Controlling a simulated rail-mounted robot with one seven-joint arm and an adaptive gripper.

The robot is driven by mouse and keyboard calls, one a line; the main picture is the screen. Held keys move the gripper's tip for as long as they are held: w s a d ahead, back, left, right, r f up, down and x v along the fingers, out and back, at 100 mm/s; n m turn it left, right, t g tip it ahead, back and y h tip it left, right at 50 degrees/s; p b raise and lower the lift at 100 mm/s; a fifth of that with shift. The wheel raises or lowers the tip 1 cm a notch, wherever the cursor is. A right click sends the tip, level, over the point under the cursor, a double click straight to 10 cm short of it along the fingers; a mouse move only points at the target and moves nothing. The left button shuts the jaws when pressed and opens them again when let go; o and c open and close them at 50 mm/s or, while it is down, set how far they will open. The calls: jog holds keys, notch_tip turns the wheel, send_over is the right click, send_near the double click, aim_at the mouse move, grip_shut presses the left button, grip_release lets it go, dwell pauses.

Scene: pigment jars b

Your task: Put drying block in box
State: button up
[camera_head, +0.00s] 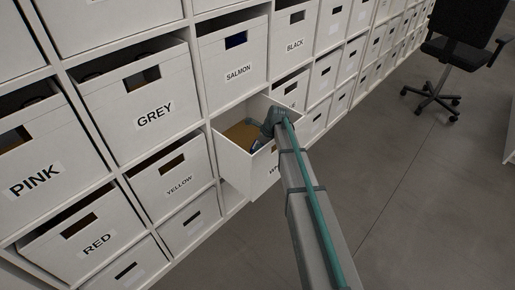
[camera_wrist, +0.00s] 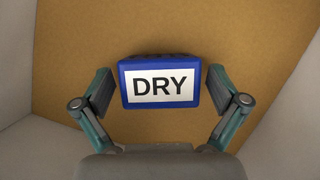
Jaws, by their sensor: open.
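The drying block (camera_wrist: 160,82) is blue with a white label reading "DRY". In the wrist view it lies between my gripper's two fingers, with a gap on each side. My gripper (camera_wrist: 159,90) is open and holds nothing. The box (camera_head: 236,158) is white and pulled out from the shelf, with a brown bottom (camera_wrist: 75,45). In the head view my arm reaches into this box and hides much of its inside and most of its front label. The block appears to be inside the box, but I cannot tell if it touches the bottom.
White shelving holds many labelled boxes, including salmon (camera_head: 238,62), grey (camera_head: 140,95), yellow (camera_head: 178,180), black (camera_head: 296,35), pink (camera_head: 40,165) and red (camera_head: 85,235). The box walls (camera_wrist: 25,145) rise close around my gripper. Grey floor (camera_head: 400,170) is clear at right; a black chair (camera_head: 462,50) stands far back.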

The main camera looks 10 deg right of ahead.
jog(key=p+v, duration=0.1)
jog(key=v, duration=1.1)
jog(key=shift+r, duration=0.2)
jog(key=shift+w, duration=0.15)
